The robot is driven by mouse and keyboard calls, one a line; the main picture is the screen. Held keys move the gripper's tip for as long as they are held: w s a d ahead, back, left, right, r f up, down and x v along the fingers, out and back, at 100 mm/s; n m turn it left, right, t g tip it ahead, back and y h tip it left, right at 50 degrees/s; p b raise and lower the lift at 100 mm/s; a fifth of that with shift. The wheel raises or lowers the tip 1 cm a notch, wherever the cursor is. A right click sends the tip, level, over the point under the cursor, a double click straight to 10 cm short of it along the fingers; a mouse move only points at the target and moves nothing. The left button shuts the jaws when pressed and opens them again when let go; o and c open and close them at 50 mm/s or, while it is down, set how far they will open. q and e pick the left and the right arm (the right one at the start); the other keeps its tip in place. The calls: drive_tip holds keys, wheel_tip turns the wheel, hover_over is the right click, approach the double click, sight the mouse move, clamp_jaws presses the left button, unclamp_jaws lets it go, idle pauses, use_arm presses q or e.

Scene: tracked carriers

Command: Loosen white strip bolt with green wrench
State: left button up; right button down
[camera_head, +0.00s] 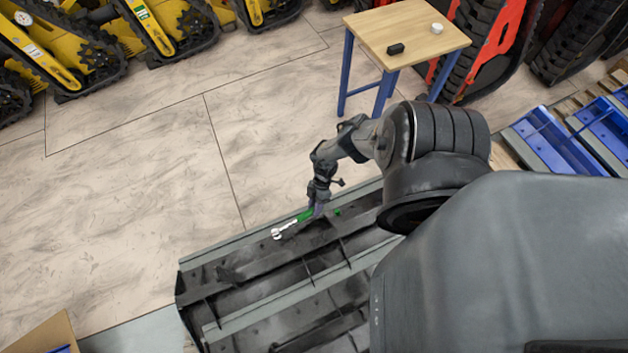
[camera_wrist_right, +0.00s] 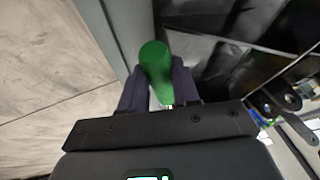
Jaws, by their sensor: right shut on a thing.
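The wrench has a green handle (camera_head: 305,215) and a pale metal head (camera_head: 279,232), and it points down-left in the head view. My right gripper (camera_head: 318,208) is shut on the green handle, just above the dark metal track carrier (camera_head: 250,268). In the right wrist view the rounded end of the green handle (camera_wrist_right: 155,68) stands between the two fingers. A small green spot (camera_head: 338,212) shows just right of the gripper; I cannot tell what it is. I cannot make out a bolt with a white strip. My left gripper is not in view.
A wooden table (camera_head: 415,32) with blue legs holds a black block (camera_head: 395,49) and a small white item (camera_head: 437,28). Yellow tracked machines (camera_head: 160,30) stand at the upper left. Blue bins (camera_head: 555,140) are at the right.

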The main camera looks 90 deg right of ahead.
drive_tip(key=shift+w+d+f+n+b, duration=0.3)
drive_tip(key=shift+b, duration=0.4)
drive_tip(key=shift+w+d+b, duration=0.2)
drive_tip(key=shift+d+b, duration=0.05)
drive_tip(key=shift+b, duration=0.15)
drive_tip(key=shift+w+d+f+n+y+b, duration=0.3)
drive_tip(key=shift+n+b, duration=0.2)
drive_tip(key=shift+b, duration=0.35)
drive_tip(key=shift+w+d+n+g+b, duration=0.3)
drive_tip(key=shift+d+b, duration=0.05)
drive_tip(key=shift+b, duration=0.2)
drive_tip(key=shift+r, duration=0.1)
